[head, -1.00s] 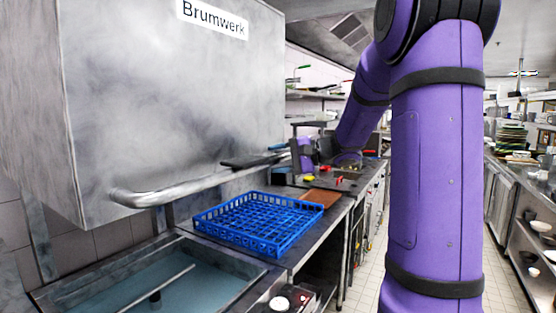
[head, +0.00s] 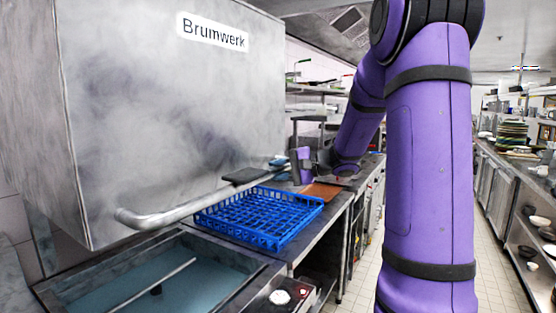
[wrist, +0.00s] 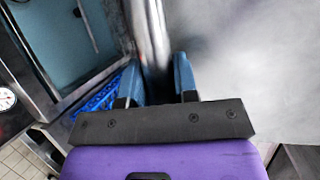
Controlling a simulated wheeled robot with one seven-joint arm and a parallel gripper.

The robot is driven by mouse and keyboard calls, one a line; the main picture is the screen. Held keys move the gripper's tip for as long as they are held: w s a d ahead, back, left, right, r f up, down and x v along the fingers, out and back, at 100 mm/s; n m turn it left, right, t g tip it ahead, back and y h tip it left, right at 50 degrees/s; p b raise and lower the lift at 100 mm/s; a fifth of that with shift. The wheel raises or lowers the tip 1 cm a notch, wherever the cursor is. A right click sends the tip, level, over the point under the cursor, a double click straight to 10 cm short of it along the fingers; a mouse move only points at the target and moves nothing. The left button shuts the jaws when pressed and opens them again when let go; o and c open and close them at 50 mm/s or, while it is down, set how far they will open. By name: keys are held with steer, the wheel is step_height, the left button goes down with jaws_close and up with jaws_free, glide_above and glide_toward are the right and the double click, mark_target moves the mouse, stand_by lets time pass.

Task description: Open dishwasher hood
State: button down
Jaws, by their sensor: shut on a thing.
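The dishwasher hood (head: 150,100) is a large grey metal box labelled Brumwerk at the left in the head view. It stands raised, with a gap between its lower edge and the basin (head: 165,280). A tubular handle (head: 170,212) runs along its front. In the wrist view the handle (wrist: 148,35) passes between the blue fingers of my gripper (wrist: 160,82), which is shut on it. In the head view my gripper (head: 278,162) is at the far end of the handle, partly hidden by the hood.
A blue dish rack (head: 258,218) sits on the counter beside the basin, below the handle. A brown board (head: 320,192) lies behind it. Shelves with dishes (head: 530,215) line the right side. The tiled aisle floor (head: 355,290) looks clear.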

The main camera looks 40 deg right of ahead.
steer(key=c, duration=0.9)
jaws_free()
steer(key=v, duration=1.1)
steer(key=shift+r, duration=0.1)
steer(key=shift+a, duration=0.1)
